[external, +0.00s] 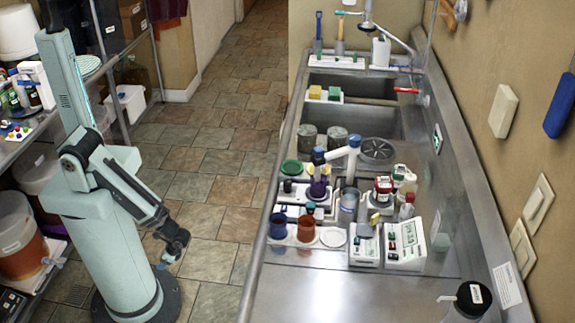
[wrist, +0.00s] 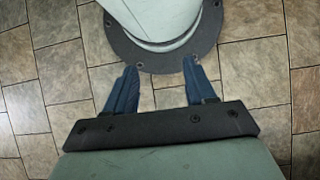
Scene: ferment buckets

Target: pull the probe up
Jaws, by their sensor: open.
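My gripper (external: 168,259) hangs low on the left, pointing down over the tiled floor, well away from the counter. In the wrist view my gripper (wrist: 160,75) has its two blue fingers spread apart with nothing between them, and my own base shows beyond. On the counter stands a white stand arm (external: 340,153) with a blue end, above a purple vessel (external: 318,188) and a clear beaker (external: 348,201). A white meter with a display (external: 406,243) sits to the right. I cannot make out for certain which part is the probe; it is small and partly hidden among these things.
Sinks lie behind. A shelf with buckets (external: 20,240) stands left of my arm. Open floor (external: 215,200) lies between.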

